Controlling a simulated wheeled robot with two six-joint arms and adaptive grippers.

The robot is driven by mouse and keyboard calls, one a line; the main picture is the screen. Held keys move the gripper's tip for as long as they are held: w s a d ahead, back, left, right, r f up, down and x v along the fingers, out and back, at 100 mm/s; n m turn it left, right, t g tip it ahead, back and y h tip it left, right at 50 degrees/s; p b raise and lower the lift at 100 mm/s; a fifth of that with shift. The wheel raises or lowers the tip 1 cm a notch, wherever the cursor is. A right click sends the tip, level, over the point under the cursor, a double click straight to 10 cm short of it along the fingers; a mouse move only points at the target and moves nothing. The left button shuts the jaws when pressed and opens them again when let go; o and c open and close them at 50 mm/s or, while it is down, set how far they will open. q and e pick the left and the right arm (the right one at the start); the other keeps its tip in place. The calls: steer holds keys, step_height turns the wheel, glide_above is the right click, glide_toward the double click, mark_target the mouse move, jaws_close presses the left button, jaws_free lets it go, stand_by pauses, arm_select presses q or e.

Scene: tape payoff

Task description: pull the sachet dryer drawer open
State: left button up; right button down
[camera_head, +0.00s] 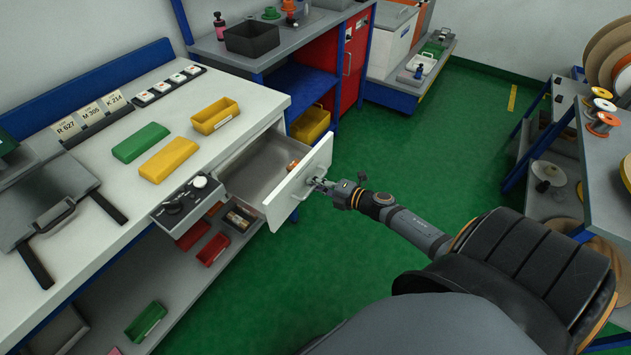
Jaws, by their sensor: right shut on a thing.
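The drawer (291,195) has a white front and a grey metal inside, and it stands pulled out from under the white bench top. A small orange-brown item (293,166) shows inside near its front. My right gripper (318,184) is at the outer face of the drawer front, shut on the drawer handle; the jaws hide most of the handle. My left gripper is not in view.
The bench top (190,150) bears a green block (141,143), a yellow block (169,160) and a yellow bin (215,116). A control box with knobs (185,205) hangs left of the drawer. A reel rack (560,150) stands right. Green floor (420,160) between is clear.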

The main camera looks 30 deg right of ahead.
steer(key=shift+w+r, duration=0.1)
steer(key=shift+w, duration=0.05)
steer(key=c, duration=1.7)
jaws_free()
steer(key=shift+s, duration=0.2)
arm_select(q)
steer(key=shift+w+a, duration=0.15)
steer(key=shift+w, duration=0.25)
arm_select(e)
steer(key=shift+v, duration=5.8)
steer(key=shift+d, duration=0.1)
